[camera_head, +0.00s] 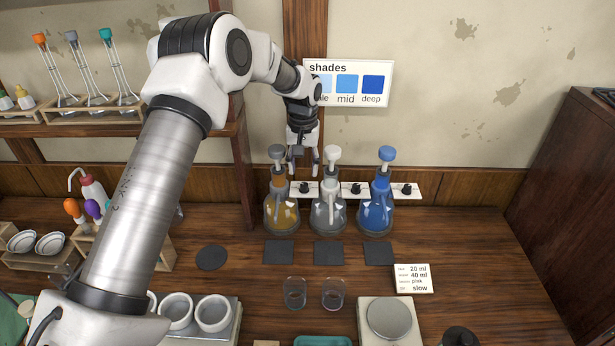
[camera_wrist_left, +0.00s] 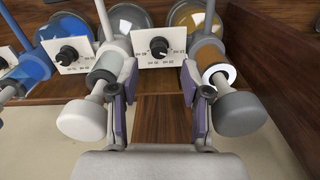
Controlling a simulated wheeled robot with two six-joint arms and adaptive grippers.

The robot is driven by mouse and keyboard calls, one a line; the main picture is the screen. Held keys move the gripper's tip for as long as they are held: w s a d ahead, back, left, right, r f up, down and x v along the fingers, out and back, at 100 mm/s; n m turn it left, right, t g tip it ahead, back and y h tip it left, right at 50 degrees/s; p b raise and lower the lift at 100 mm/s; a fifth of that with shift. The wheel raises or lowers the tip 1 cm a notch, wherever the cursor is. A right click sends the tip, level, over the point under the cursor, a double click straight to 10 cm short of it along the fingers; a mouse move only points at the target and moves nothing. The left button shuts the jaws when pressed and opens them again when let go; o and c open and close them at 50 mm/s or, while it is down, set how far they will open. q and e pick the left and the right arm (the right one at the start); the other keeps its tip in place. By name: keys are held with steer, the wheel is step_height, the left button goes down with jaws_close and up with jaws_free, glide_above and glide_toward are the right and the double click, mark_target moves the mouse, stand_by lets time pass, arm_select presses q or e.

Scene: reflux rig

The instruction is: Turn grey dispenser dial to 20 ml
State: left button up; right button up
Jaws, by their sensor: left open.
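The grey-topped dispenser (camera_head: 277,153) sits on an amber flask (camera_head: 282,212) at the left of three; its grey top also shows in the left wrist view (camera_wrist_left: 240,113). Just right of it in the head view is a white plate with a black dial (camera_head: 304,188). That dial shows in the left wrist view (camera_wrist_left: 158,46), between the grey and white tops, with small markings I cannot read. My left gripper (camera_head: 306,168) is open and empty, pointing down above this dial. Its fingers (camera_wrist_left: 160,82) are spread either side, apart from the dial. My right gripper is not in view.
The white-topped dispenser (camera_head: 333,155) stands close right of the gripper, then the blue-topped one (camera_head: 386,155), each with its own dial plate. Dark mats (camera_head: 328,253) lie in front. A card (camera_head: 413,278) lists 20 ml and 40 ml. A wooden shelf (camera_head: 200,138) stands left.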

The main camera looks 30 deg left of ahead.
mark_target(304, 185)
arm_select(q)
steer(key=f, duration=0.2)
steer(key=f+p, duration=0.1)
steer(key=f, duration=0.3)
steer(key=shift+w+f+p, duration=0.1)
steer(key=shift+w+p, duration=0.2)
steer(key=shift+w, duration=0.05)
steer(key=shift+s, duration=0.25)
steer(key=shift+c, duration=0.3)
jaws_close()
steer(key=m+b, duration=0.1)
steer(key=m, duration=0.7)
steer(key=shift+m, duration=0.3)
steer(key=shift+b, duration=0.3)
